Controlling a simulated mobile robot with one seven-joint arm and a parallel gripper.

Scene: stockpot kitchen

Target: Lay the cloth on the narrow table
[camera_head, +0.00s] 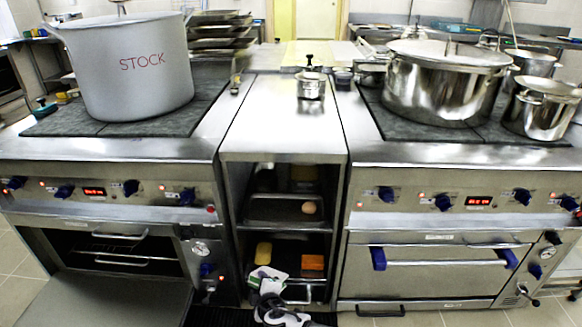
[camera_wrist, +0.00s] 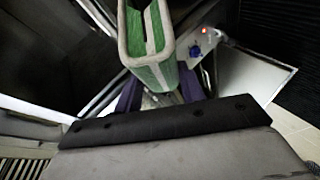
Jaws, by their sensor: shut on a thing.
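The cloth (camera_head: 278,275) is white-grey and green, and shows low in front of the lower shelf in the head view. In the wrist view the folded cloth (camera_wrist: 135,30) stands up between the purple fingers of my gripper (camera_wrist: 160,92). My gripper (camera_head: 270,297) is shut on the cloth, in front of the cabinet and well below its top. The narrow table (camera_head: 265,125) is the steel top between the two stoves. Its front and middle are bare, and a small shiny pot (camera_head: 311,87) stands toward its back.
A large STOCK pot (camera_head: 130,75) stands on the left stove, and lidded steel pots (camera_head: 440,90) on the right one. The left oven door (camera_head: 100,300) hangs open. Under the narrow table, shelves hold a brown egg (camera_head: 309,208), a yellow item (camera_head: 263,253) and an orange block (camera_head: 313,263).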

